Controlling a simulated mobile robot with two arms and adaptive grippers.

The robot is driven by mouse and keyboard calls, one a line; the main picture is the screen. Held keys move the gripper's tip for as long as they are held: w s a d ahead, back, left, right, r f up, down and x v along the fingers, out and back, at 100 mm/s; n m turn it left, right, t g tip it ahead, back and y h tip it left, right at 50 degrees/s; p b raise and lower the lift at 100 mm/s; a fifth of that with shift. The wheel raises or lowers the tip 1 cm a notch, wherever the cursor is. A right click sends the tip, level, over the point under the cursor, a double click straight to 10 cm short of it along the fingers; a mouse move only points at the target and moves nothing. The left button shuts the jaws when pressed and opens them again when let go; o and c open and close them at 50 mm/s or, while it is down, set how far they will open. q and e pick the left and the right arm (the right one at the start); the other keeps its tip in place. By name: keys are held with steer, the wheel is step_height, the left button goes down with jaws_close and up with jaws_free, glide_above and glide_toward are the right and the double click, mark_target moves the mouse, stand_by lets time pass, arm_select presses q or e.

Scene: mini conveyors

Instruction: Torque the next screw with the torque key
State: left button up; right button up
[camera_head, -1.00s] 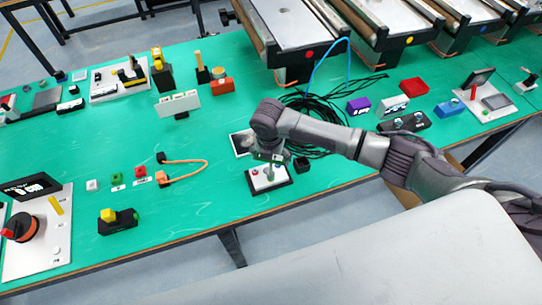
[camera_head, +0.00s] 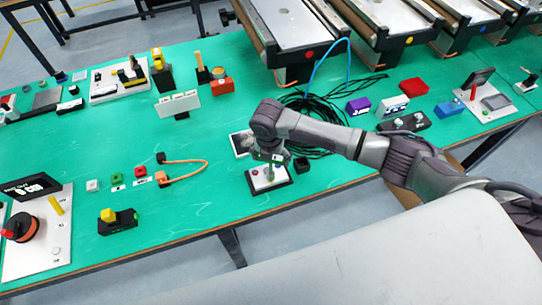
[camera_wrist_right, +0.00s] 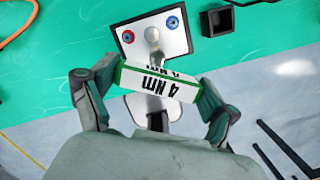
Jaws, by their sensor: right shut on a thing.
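The torque key (camera_wrist_right: 160,82) is a white and green block marked "4 NM" in the right wrist view. My right gripper (camera_wrist_right: 157,90) is shut on it, one finger at each end. The screw plate (camera_wrist_right: 188,45) is a light plate on a black base, below and beyond the key. It carries a red-ringed screw (camera_wrist_right: 128,37), a blue-ringed screw (camera_wrist_right: 173,22) and a grey rounded head (camera_wrist_right: 152,34) between them. In the head view my right gripper (camera_head: 275,158) is above the screw plate (camera_head: 278,180). Whether the key touches a screw is hidden. My left gripper is out of view.
A small black open box (camera_head: 301,164) stands just right of the plate. A tangle of black cable (camera_head: 325,125) lies behind my arm. An orange cable (camera_head: 195,162) lies to the left. The green table (camera_head: 200,205) is clear left of the plate; its front edge is close.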

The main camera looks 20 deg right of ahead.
steer(key=shift+f+b, duration=0.4)
steer(key=shift+f, duration=0.3)
steer(key=shift+r, duration=0.1)
steer(key=shift+a+r+m+p, duration=0.1)
steer(key=shift+r+m+p, duration=0.05)
steer(key=shift+m+p, duration=0.4)
steer(key=shift+f+m, duration=0.2)
steer(key=shift+m, duration=0.55)
steer(key=m, duration=0.3)
steer(key=shift+m+g, duration=0.3)
steer(key=shift+m, duration=0.1)
steer(key=m, duration=0.5)
steer(key=shift+s+m+g+h, duration=0.1)
steer(key=shift+m+g+h, duration=0.2)
steer(key=shift+m, duration=0.1)
steer(key=m, duration=0.5)
steer(key=shift+m+g, duration=0.4)
steer(key=m, duration=0.5)
